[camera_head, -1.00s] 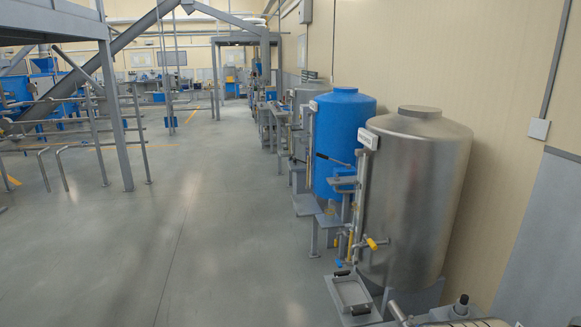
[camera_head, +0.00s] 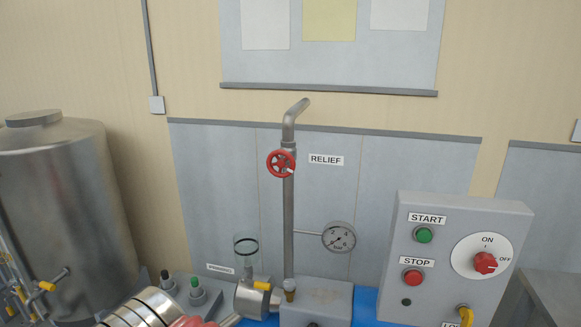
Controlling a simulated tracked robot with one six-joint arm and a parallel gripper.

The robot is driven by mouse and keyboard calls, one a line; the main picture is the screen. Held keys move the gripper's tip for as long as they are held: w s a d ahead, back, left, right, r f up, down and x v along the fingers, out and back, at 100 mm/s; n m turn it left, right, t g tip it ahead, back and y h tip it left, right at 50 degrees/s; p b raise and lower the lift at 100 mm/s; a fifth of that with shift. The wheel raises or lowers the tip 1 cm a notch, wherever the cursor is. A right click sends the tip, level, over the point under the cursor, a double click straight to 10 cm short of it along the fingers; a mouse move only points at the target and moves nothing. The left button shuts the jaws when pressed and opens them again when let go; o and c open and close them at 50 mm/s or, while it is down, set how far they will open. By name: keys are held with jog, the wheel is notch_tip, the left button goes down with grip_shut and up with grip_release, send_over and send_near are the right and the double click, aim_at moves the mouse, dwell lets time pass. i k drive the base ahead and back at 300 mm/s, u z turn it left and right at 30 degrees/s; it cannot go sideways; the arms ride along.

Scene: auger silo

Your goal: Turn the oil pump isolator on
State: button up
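A grey control box (camera_head: 447,285) stands at the right in the head view. Its face carries a red rotary knob (camera_head: 485,262) on a round white dial (camera_head: 463,250), marked ON at the top and OFF at the right. The knob seems turned toward OFF, but its pointer is too small to be sure. A green START button (camera_head: 424,235) and a red STOP button (camera_head: 413,277) are left of the dial. My gripper is not in view.
A vertical pipe (camera_head: 289,220) with a red RELIEF handwheel (camera_head: 281,163) and a pressure gauge (camera_head: 339,237) stands left of the box. A steel tank (camera_head: 60,200) is at the far left. Banded metal cylinders (camera_head: 145,306) are at the bottom.

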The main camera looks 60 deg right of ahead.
aim_at(484, 263)
jog(key=z, duration=3.35)
